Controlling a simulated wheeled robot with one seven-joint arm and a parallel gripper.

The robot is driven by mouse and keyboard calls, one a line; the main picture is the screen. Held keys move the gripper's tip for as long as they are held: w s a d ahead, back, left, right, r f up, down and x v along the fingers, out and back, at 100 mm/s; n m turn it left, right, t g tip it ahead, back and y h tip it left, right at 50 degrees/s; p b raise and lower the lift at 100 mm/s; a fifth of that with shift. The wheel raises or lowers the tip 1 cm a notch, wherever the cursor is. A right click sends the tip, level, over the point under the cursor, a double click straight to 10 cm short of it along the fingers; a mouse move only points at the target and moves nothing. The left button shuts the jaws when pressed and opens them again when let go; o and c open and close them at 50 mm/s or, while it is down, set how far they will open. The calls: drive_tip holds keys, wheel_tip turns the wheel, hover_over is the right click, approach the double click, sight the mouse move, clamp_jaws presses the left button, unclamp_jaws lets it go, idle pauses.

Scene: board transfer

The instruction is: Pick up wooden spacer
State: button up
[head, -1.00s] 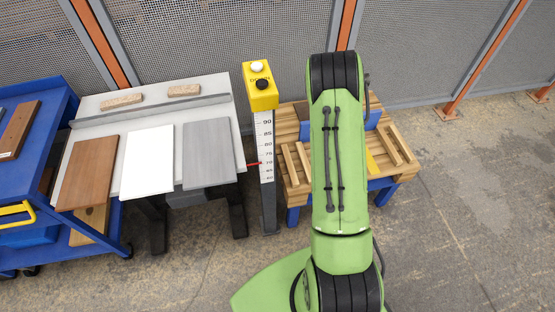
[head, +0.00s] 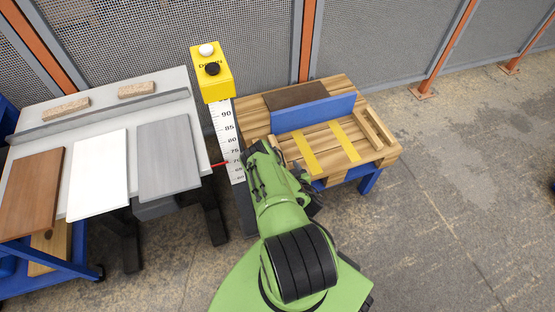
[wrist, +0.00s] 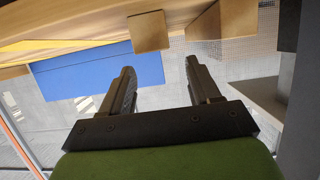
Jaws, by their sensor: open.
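Pale wooden spacers lie on the slatted wooden table (head: 345,85). One wooden spacer (head: 374,129) shows at its right side in the head view; the left side is partly hidden by my arm. In the wrist view, the square end of a wooden spacer (wrist: 148,32) appears beyond the gap between my fingertips, apart from them. A second wooden block (wrist: 222,19) is to its right. My gripper (wrist: 160,72) is open and empty in the wrist view. In the head view my arm hides the fingers.
A blue upright board (head: 313,112) crosses the table, with yellow strips (head: 345,142) in front. A measuring post with a yellow button box (head: 212,75) stands close left of my arm. A white table (head: 110,110) holds several panels. Floor at right is clear.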

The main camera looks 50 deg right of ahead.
drive_tip(key=b+x, duration=0.3)
drive_tip(key=x, duration=0.4)
drive_tip(key=shift+f, duration=0.1)
drive_tip(key=shift+w+d, duration=0.2)
drive_tip(key=shift+w, duration=0.15)
drive_tip(key=c, duration=1.1)
